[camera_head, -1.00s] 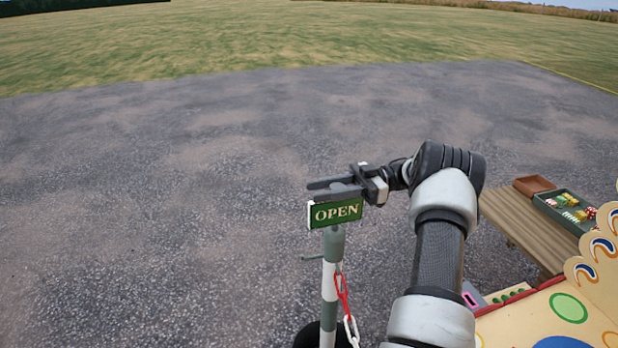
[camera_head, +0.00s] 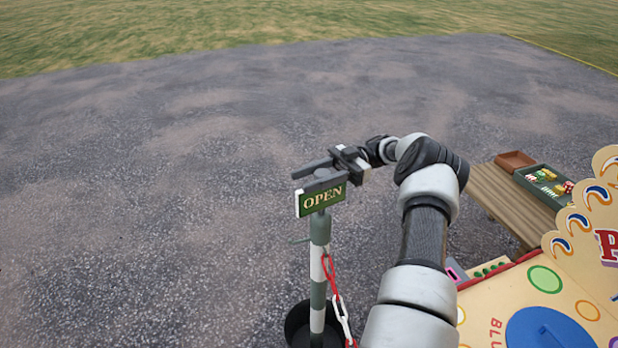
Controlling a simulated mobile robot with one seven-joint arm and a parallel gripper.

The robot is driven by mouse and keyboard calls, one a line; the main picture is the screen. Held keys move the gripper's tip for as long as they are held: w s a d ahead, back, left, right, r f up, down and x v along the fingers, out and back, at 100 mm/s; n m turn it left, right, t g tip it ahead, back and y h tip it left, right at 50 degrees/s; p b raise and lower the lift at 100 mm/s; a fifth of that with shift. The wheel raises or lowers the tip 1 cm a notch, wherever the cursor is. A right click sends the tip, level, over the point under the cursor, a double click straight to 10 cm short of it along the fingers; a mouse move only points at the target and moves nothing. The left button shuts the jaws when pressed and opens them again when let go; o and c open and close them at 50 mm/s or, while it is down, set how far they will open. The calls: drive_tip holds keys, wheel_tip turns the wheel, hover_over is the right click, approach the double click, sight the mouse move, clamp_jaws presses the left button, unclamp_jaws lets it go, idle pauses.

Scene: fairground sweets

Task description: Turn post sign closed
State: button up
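The sign (camera_head: 322,200) is a small green plate with a pale border and "OPEN" facing me. It sits on top of a green-and-white banded post (camera_head: 318,262). My gripper (camera_head: 318,173) is at the sign's upper edge, coming in from the right, with its fingers pointing left. The fingers look spread apart, one behind the other. I cannot tell whether they touch the sign or whether its top edge lies between them. The sign's back is hidden.
A red and white chain (camera_head: 341,315) hangs from the post, which stands in a dark round base (camera_head: 298,322). A wooden bench (camera_head: 498,203) with a green tray (camera_head: 527,182) and a painted game board (camera_head: 480,318) are at right. Paving at left is clear.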

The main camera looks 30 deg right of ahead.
drive_tip(key=shift+o, duration=0.9)
wheel_tip(320, 180, up, 10)
drive_tip(key=shift+p, duration=0.3)
